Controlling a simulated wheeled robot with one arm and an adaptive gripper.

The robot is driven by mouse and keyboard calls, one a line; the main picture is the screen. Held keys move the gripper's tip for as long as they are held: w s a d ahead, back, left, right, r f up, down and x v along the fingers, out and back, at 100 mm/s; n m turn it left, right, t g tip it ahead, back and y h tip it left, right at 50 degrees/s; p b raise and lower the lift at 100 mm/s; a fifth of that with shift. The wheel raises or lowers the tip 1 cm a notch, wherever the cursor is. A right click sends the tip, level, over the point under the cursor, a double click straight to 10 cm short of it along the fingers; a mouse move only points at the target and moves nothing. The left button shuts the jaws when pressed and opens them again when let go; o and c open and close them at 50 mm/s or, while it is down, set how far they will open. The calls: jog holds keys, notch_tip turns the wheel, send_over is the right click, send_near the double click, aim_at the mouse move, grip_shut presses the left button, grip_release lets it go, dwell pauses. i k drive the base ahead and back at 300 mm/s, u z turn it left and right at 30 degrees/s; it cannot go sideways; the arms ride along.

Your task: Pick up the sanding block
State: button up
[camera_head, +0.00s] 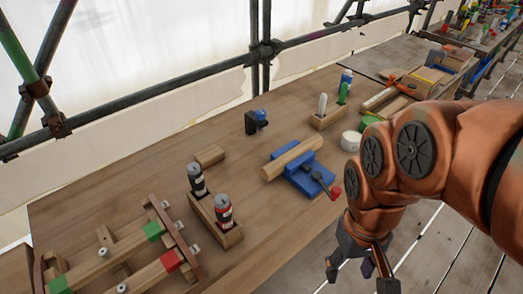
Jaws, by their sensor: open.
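A small plain wooden block (210,155) lies flat on the wooden workbench (110,190), left of the vise and behind the spray cans. It looks like the sanding block, though no abrasive face can be made out. My gripper (358,276) hangs low at the right, off the bench's front edge, with its fingers apart and pointing down. It is empty and well away from the block.
A blue vise (305,176) clamps a wooden piece between block and gripper. Black (196,180) and red (223,210) cans stand in a wooden holder. A slatted wooden frame (125,262) fills the near left. Scaffold poles (180,88) run behind the bench.

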aim_at(208, 158)
jog(key=u, duration=4.2)
jog(key=k, duration=2)
jog(key=z, duration=1.25)
jog(key=i, duration=0.95)
jog(key=u, duration=0.05)
